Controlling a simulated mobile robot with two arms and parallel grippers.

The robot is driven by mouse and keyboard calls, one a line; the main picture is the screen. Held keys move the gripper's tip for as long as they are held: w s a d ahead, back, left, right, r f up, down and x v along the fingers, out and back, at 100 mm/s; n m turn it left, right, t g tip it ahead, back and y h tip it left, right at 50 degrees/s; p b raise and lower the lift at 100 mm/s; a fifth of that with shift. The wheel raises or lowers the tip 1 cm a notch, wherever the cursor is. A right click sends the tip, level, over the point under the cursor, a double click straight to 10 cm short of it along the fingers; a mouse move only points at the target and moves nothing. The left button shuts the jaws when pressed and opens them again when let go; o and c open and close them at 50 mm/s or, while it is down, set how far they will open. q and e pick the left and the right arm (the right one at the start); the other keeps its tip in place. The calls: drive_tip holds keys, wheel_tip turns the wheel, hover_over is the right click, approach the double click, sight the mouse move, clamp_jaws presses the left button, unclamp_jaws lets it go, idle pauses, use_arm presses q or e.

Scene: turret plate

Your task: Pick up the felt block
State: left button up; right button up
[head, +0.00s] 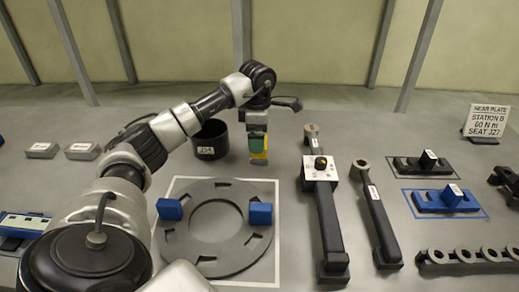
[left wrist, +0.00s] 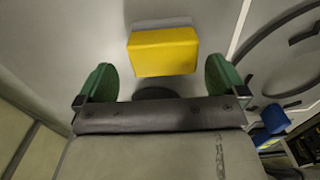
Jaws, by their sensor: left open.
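A yellow block with a grey strip along one side, which looks like the felt block (left wrist: 163,53), lies on the grey table. It also shows in the head view (head: 260,155), partly hidden under my gripper. My left gripper (left wrist: 163,78) is open, with one green finger on each side of the block's near end and a gap on both sides. In the head view, my left gripper (head: 257,139) points down right above the block. The block is not held. My right gripper is not in view.
A black cup (head: 210,139) stands just left of the block. In front lies a grey ring plate (head: 196,249) with two blue blocks (head: 260,213) on it. Long dark wrenches (head: 329,225) lie to the right. Two small grey tins (head: 83,151) sit at the left.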

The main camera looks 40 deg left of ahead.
sight(263, 158)
use_arm(q)
drive_tip(key=f, duration=0.4)
drive_tip(key=shift+d+f, duration=0.3)
drive_tip(key=shift+d, duration=0.1)
drive_tip(key=c, duration=0.9)
